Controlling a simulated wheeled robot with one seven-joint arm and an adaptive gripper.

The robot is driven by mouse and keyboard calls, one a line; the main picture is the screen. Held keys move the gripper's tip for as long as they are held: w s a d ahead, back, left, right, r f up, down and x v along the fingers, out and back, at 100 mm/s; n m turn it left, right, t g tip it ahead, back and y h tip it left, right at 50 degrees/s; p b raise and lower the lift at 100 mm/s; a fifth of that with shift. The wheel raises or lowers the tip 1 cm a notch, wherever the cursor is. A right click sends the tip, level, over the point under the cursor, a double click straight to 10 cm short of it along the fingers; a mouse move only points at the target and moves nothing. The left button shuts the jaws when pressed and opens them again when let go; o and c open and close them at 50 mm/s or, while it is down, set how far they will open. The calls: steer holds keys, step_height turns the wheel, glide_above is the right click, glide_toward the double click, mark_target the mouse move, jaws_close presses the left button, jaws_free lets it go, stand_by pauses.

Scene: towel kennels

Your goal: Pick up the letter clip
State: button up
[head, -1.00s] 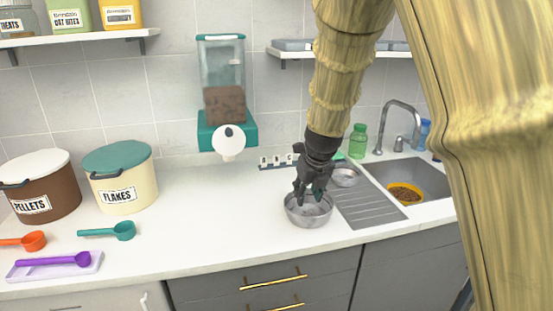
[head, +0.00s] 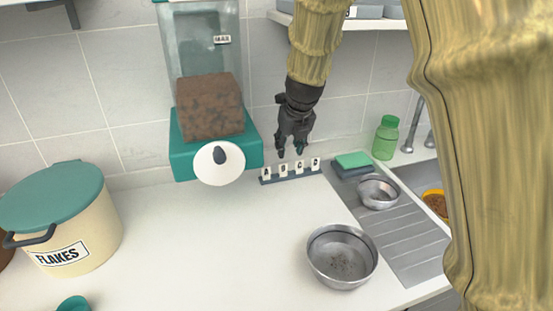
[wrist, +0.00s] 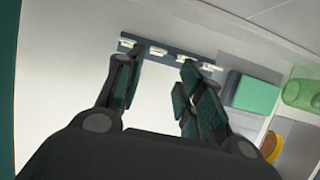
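Several white letter clips stand in a row on a dark strip (head: 291,177) at the back of the counter, against the wall. They read A (head: 266,173), B or D (head: 283,170), C (head: 299,166) and a last one at the right end (head: 315,163). My gripper (head: 291,156) hangs just above the strip, fingers pointing down, open and empty. In the wrist view the strip (wrist: 172,52) lies beyond the spread fingertips (wrist: 158,75), with nothing between them.
A green sponge (head: 353,160), a small steel bowl (head: 378,192) and a green bottle (head: 386,138) are at right. A larger steel bowl (head: 342,281) sits in front. The middle counter is clear.

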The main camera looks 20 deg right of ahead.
glide_above(283, 170)
steer(key=s, duration=0.2)
steer(key=f, duration=0.5)
steer(key=shift+w+d, duration=0.25)
steer(key=shift+a+f, duration=0.1)
steer(key=shift+f, duration=0.3)
steer(key=shift+p+x, duration=0.4)
steer(key=shift+x, duration=1.75)
steer(key=shift+w, duration=0.1)
steer(key=shift+r, duration=0.1)
steer(key=c, duration=0.5)
